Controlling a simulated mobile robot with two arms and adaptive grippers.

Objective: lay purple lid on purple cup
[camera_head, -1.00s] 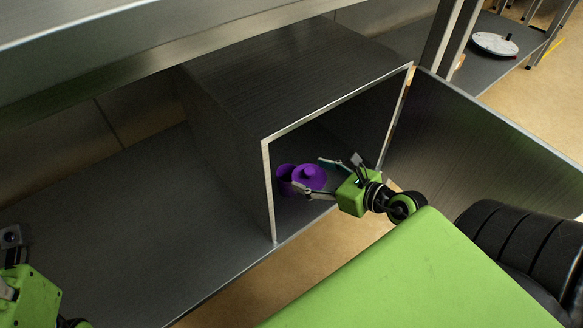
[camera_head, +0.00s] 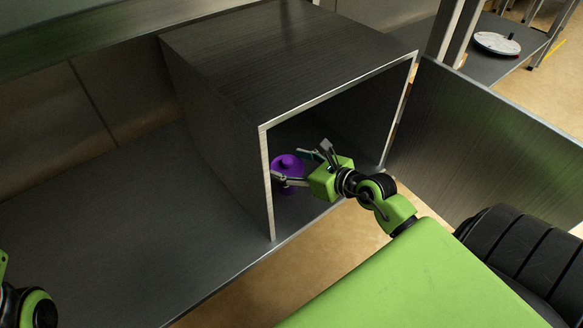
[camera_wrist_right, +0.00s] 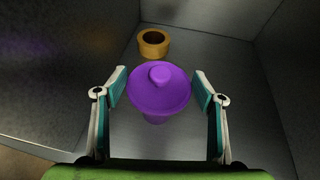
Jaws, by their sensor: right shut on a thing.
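The purple lid (camera_head: 287,164), round with a knob, is between the fingers of my right gripper (camera_head: 292,166), inside the metal box near its left wall. The right gripper is shut on the lid, with a finger at each side of its rim in the right wrist view (camera_wrist_right: 160,92). The purple cup (camera_head: 286,188) is directly below the lid and mostly hidden by it; its lower part shows in the right wrist view (camera_wrist_right: 157,118). The lid looks centred over the cup, but I cannot tell whether they touch all round. Only part of my left arm shows; its gripper does not.
The metal box (camera_head: 205,140) stands open on a metal shelf, its door (camera_head: 480,150) swung out to the right. An orange-brown cup (camera_wrist_right: 153,43) stands deeper inside. The shelf (camera_head: 120,235) left of the box is clear. A white disc-shaped object (camera_head: 497,43) lies far right.

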